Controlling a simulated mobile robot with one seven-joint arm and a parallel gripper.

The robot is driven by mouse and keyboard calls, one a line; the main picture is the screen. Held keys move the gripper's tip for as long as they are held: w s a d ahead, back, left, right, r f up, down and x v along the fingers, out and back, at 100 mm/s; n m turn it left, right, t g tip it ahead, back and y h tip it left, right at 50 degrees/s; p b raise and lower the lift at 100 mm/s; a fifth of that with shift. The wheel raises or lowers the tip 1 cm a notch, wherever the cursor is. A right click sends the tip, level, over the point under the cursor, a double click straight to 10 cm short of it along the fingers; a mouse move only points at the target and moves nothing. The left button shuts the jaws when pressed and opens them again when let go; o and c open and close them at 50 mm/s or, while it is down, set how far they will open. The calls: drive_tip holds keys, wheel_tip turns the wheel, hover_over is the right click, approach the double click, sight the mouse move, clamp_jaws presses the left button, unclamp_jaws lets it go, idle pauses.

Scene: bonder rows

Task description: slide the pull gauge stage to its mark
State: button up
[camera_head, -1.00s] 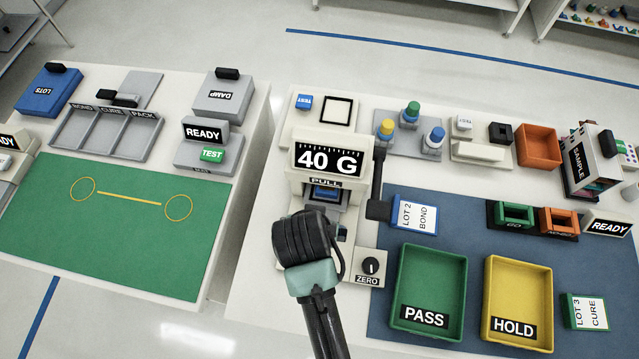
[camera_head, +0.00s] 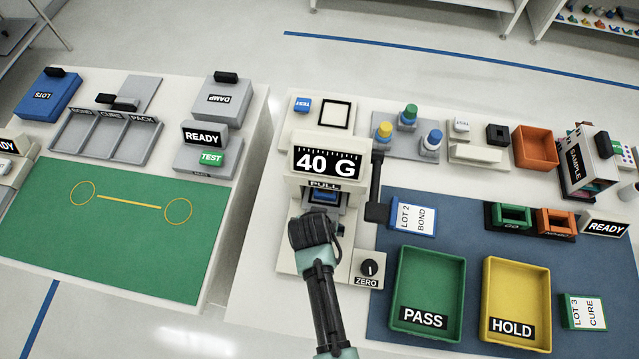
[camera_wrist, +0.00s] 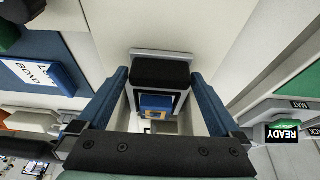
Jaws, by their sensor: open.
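The pull gauge (camera_head: 327,163) is a white block with a "40 G" display and a "PULL" label. Its stage (camera_head: 323,198) shows a blue piece in the opening under the label. My gripper (camera_head: 314,232) is over the front of the gauge and hides part of the stage. In the wrist view, my two blue fingers (camera_wrist: 160,80) stand apart on either side of a black block (camera_wrist: 160,72), with gaps. Beyond it, the stage's blue piece (camera_wrist: 155,102) sits on a grey plate. I cannot make out the mark.
A black lever (camera_head: 376,190) stands right of the gauge, and a ZERO knob (camera_head: 369,267) is at its front right. The LOT 2 card (camera_head: 413,216), green PASS tray (camera_head: 458,275) and yellow HOLD tray (camera_head: 545,285) lie further right. A gap separates the left bench with its green mat (camera_head: 120,255).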

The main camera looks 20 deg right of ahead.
clamp_jaws()
idle(0.5)
drive_tip(key=shift+s, duration=0.1)
